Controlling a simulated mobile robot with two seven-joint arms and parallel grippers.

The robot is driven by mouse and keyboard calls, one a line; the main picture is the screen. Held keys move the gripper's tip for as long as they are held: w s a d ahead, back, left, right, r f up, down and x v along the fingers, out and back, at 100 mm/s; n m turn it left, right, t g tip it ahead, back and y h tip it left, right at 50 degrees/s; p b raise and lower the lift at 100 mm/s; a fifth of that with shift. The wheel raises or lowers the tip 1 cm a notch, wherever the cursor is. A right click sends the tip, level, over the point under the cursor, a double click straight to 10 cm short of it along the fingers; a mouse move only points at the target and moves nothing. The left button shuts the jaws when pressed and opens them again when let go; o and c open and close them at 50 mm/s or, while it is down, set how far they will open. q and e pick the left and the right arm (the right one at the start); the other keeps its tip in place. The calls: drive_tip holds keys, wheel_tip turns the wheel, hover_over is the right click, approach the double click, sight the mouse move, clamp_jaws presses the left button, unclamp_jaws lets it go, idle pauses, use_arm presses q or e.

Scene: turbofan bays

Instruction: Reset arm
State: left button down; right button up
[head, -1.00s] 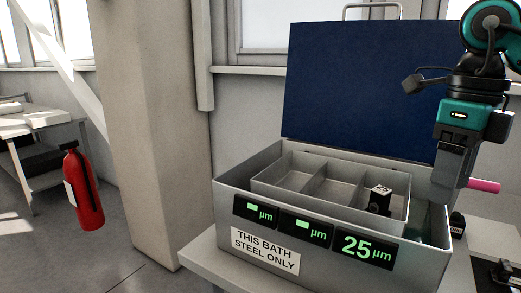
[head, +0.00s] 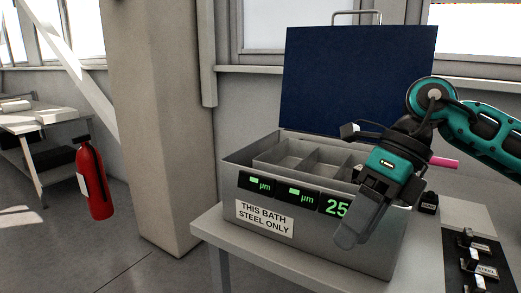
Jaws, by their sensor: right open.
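My right gripper (head: 348,238) hangs in front of the right part of the bath box, with its fingers pointing down and a little left. It is open, and nothing shows between its fingers. My right arm comes in from the right edge. The grey metal bath box (head: 318,255) stands on a table with its blue lid (head: 355,80) raised. A divided tray (head: 262,158) sits inside; its right end is hidden by my arm. The front carries a "THIS BATH STEEL ONLY" label (head: 264,218) and displays, one partly covered. My left gripper is not in view.
The light table (head: 215,237) extends right, holding a small black block (head: 428,203) and a dark board with several fittings (head: 470,262). A pink rod (head: 445,162) shows beside my wrist. A red fire extinguisher (head: 96,182) and a pillar (head: 165,130) are at left.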

drive_tip(key=s+a+m+y+p, duration=0.1)
drive_tip(key=s+a+m+y, duration=0.1)
drive_tip(key=a+m+y, duration=0.95)
drive_tip(key=w+d+f+m+t+h, duration=0.3)
drive_tip(key=f+m+t+h, duration=0.1)
drive_tip(key=f+m+t, duration=0.55)
drive_tip(key=w+d+f+m+t+h, duration=0.35)
drive_tip(key=f+m+t, duration=0.35)
drive_tip(key=m+t, duration=0.5)
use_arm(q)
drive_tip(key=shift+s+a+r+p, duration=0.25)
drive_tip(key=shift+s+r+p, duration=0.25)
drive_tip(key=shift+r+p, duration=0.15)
use_arm(e)
drive_tip(key=s+d+f+m+g+h, duration=0.3)
drive_tip(key=s+f, duration=0.4)
drive_tip(key=f, duration=0.3)
drive_tip(key=s+d+f+m+g+h, duration=0.4)
drive_tip(key=s+f, duration=0.4)
drive_tip(key=f, duration=0.2)
drive_tip(key=d+m+g, duration=0.1)
drive_tip(key=d+m, duration=0.1)
drive_tip(key=shift+m+h, duration=0.3)
drive_tip(key=shift+m, duration=0.1)
